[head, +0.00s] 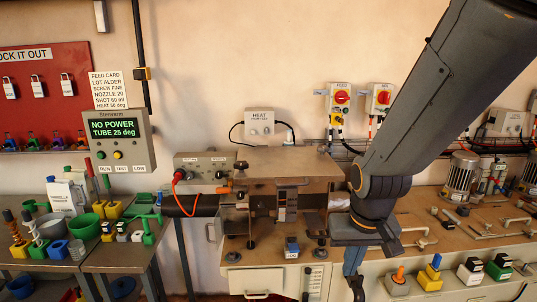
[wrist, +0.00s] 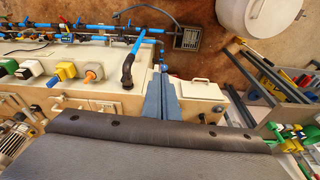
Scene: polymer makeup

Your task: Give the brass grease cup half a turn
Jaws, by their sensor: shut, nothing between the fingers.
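I cannot pick out the brass grease cup for certain in either view. The bench machine (head: 285,168) stands at the middle of the head view, with small fittings on it too small to tell apart. My gripper (head: 355,284) hangs low in front of the bench, to the right of the machine, pointing down. In the wrist view my gripper's blue-grey fingers (wrist: 163,78) lie together, shut and empty. They show beside a black bent handle or pipe (wrist: 128,70); I cannot tell whether they touch anything.
Blocks with coloured knobs, one orange (head: 398,275), line the bench front at right. A left table (head: 120,258) holds funnels and bottles. The control box (head: 120,140) reads "NO POWER". In the wrist view, blue pipes (wrist: 90,37) and a white drum (wrist: 262,15) lie beyond.

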